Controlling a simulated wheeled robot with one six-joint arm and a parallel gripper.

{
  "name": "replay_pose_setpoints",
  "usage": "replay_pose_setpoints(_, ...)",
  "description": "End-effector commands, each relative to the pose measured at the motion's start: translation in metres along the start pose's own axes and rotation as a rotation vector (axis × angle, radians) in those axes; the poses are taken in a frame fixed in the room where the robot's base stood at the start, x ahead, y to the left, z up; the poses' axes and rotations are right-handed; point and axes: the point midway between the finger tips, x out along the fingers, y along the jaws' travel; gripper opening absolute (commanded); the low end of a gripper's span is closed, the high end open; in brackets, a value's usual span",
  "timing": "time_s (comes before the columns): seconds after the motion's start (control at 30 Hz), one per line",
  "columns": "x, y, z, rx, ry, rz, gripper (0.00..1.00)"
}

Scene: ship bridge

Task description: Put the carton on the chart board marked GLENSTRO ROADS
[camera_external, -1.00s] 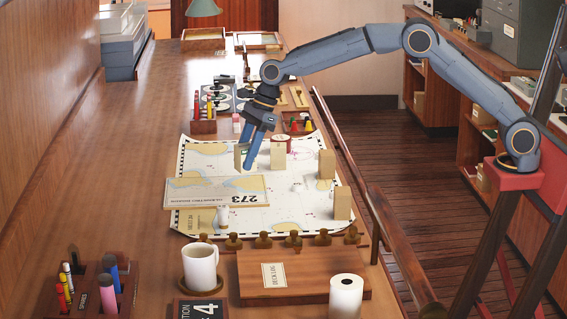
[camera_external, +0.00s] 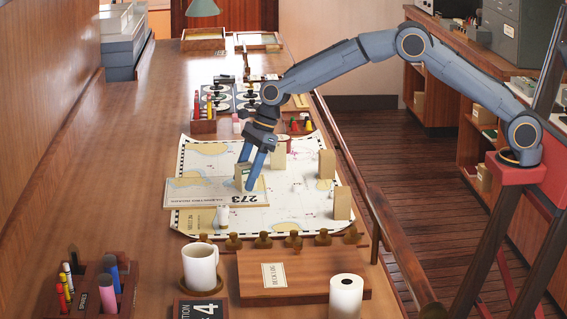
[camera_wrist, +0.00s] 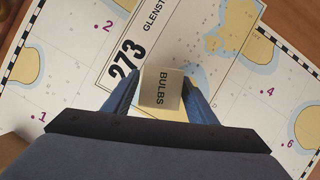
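The small cream carton lettered BULBS (camera_wrist: 161,90) sits between the two fingers of my gripper (camera_wrist: 163,78) in the wrist view, and both fingers appear to touch its sides. In the external view my gripper (camera_external: 256,172) points down with the carton (camera_external: 241,177) in it. The carton is over the chart board (camera_external: 190,193) numbered 273; I cannot tell whether it rests on the board or is slightly above it.
The board lies on a large sea chart (camera_external: 300,215). Tan blocks stand on the chart at right (camera_external: 327,164) and (camera_external: 342,203). A mug (camera_external: 200,266) and wooden deck log box (camera_external: 310,277) stand nearer.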

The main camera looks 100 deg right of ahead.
Motion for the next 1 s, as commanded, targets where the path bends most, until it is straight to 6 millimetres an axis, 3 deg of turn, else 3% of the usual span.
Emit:
replay_pose_setpoints(0.47, -0.011, -0.001, 0.002, 0.000, -0.001, -0.001, 0.57)
replay_pose_setpoints(1.0, -0.106, -0.001, 0.002, 0.000, -0.002, -0.001, 0.57)
